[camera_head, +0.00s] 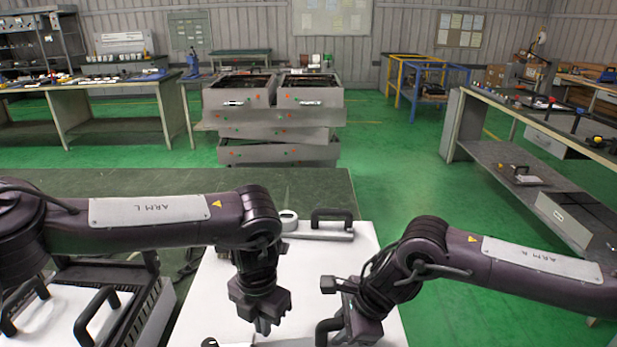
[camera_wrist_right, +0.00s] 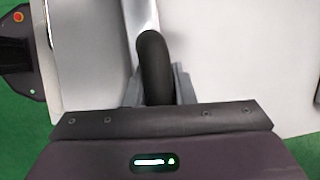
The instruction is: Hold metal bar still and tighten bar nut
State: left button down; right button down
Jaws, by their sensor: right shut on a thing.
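My right gripper (camera_head: 338,322) is at the bottom of the head view, over the white board. In the right wrist view its two grey fingers (camera_wrist_right: 158,88) stand on either side of a curved black handle (camera_wrist_right: 154,62), closed on it. The same handle (camera_head: 322,332) shows at the bottom edge of the head view. A shiny metal bar (camera_wrist_right: 140,18) runs up beside the handle in the wrist view. My left gripper (camera_head: 264,326) points down over the board, left of the right one; its fingertips look close together, but their gap is unclear. I cannot make out the nut.
The white board (camera_head: 310,265) lies on a dark green table (camera_head: 315,185). At its back stands a grey metal part with a black handle (camera_head: 332,213) and a ring (camera_head: 288,218). A case with black handles (camera_head: 97,313) is at lower left. The board between the arms is mostly clear.

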pick_arm(q)
jog(key=shift+s+d, duration=0.15)
jog(key=shift+s, duration=0.15)
jog(key=shift+w, duration=0.15)
dwell(0.3)
jog(key=shift+w+d, duration=0.2)
jog(key=shift+d, duration=0.1)
jog(key=shift+r, duration=0.15)
pick_arm(e)
jog(key=shift+s, duration=0.1)
pick_arm(q)
notch_tip(320, 180, up, 6)
jog(key=shift+f, duration=0.15)
